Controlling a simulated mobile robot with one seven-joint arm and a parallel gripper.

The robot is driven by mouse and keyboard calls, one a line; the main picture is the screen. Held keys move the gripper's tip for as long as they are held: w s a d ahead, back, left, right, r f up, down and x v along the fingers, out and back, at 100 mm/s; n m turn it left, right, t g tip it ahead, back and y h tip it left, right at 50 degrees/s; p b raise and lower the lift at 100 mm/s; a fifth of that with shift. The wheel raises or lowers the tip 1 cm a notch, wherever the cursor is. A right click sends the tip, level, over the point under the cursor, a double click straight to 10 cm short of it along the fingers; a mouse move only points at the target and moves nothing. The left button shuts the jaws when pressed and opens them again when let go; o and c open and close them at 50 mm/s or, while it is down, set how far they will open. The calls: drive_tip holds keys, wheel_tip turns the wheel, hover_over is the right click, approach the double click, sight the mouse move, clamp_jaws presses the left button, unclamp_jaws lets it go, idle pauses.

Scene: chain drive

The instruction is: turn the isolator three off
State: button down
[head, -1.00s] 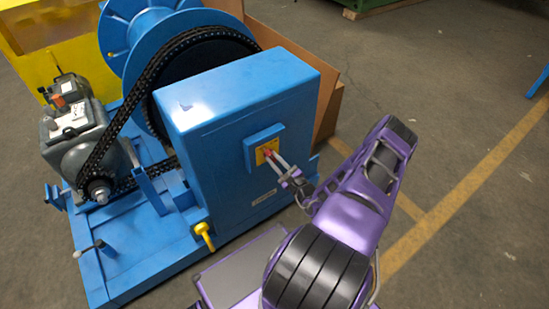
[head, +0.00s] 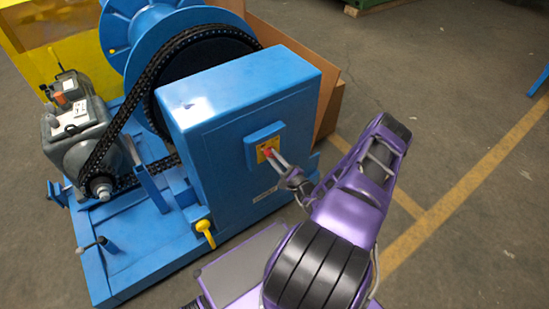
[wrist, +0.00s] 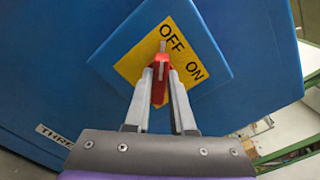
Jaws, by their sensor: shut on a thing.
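The isolator is a red handle (wrist: 159,80) on a yellow label (wrist: 150,62) marked OFF and ON, set on a blue square box. A small plate, partly cut off and seeming to read THREE, is at lower left (wrist: 54,136). My gripper (wrist: 160,80) is shut on the red handle, one finger on each side. In the head view my gripper (head: 276,160) meets the isolator (head: 266,151) on the side of the blue housing (head: 235,110).
A yellow handle (head: 204,233) sticks out low on the housing's left. The chain (head: 125,110), blue drum (head: 150,40) and grey motor (head: 80,135) stand further left. Cardboard (head: 325,108) leans behind the housing. Floor at the right is open.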

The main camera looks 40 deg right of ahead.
drive_tip(key=shift+s+f, duration=0.1)
drive_tip(key=c, duration=0.8)
unclamp_jaws()
drive_tip(key=shift+o, duration=0.2)
drive_tip(key=s, duration=1.7)
drive_tip(key=shift+s, duration=0.15)
